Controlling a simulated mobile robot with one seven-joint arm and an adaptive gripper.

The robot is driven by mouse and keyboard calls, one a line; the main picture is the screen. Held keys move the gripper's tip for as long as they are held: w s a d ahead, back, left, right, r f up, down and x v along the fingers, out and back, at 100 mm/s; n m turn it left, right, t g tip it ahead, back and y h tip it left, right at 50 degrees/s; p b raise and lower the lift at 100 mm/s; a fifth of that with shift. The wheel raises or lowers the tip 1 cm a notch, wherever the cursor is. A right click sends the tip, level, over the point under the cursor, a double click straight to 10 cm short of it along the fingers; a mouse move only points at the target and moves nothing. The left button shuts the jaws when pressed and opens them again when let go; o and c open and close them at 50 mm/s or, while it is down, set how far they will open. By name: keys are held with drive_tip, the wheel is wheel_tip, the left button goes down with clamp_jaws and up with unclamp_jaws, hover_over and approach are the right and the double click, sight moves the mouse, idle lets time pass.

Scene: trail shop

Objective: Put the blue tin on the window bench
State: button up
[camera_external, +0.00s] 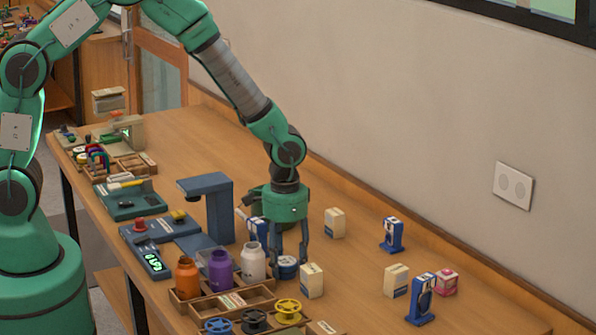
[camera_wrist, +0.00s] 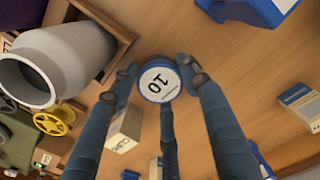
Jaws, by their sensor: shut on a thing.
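The blue tin (camera_external: 287,267) is a small, low round tin with a white lid. I cannot tell whether the tin touches the wood. The bench runs along the wall, with a window (camera_external: 545,12) above at top right.
A white jar (camera_external: 252,262), a purple jar (camera_external: 220,270) and an orange jar (camera_external: 187,279) stand close left in a wooden tray (camera_external: 262,295). A cream box (camera_external: 312,281) is close right. Blue dispensers (camera_external: 391,235) and other boxes stand farther right, with bare wood between.

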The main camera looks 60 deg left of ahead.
sight(286, 261)
drive_tip(key=o, duration=0.8)
drive_tip(key=shift+f, duration=0.1)
drive_tip(key=shift+o, duration=0.2)
wheel_tip(286, 261, up, 12)
drive_tip(key=p, duration=0.2)
drive_tip(key=shift+r, duration=0.2)
idle(0.5)
